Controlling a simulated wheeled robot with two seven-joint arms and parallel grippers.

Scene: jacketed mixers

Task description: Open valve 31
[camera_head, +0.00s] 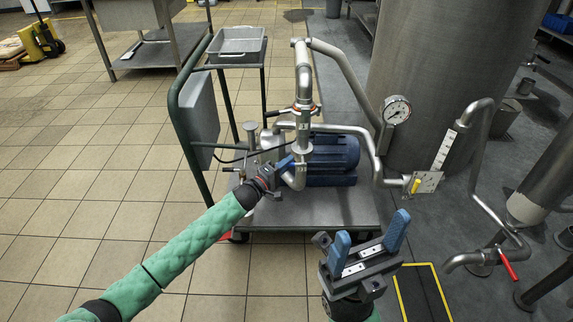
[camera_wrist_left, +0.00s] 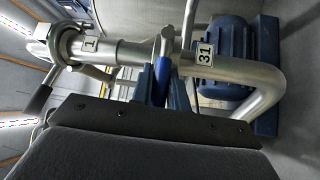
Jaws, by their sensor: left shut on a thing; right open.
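The label 31 (camera_wrist_left: 205,54) is on a steel pipe in the left wrist view. My left gripper (camera_head: 287,163) reaches in from the left to the pipework in front of the blue motor (camera_head: 335,156). Its blue fingers (camera_wrist_left: 161,80) are shut beside that pipe, just left of the label, on what looks like the handle of valve 31 (camera_wrist_left: 166,42). The fingers hide most of the grip, and I cannot tell the handle's exact angle. My right gripper (camera_head: 369,240) is open and empty, in front of the cart's front edge.
The pump cart (camera_head: 315,211) carries the motor, pipes and a grey tray (camera_head: 237,42). A pressure gauge (camera_head: 397,110) and a large steel tank (camera_head: 425,60) stand to the right. A red-handled pipe valve (camera_head: 509,268) is at lower right.

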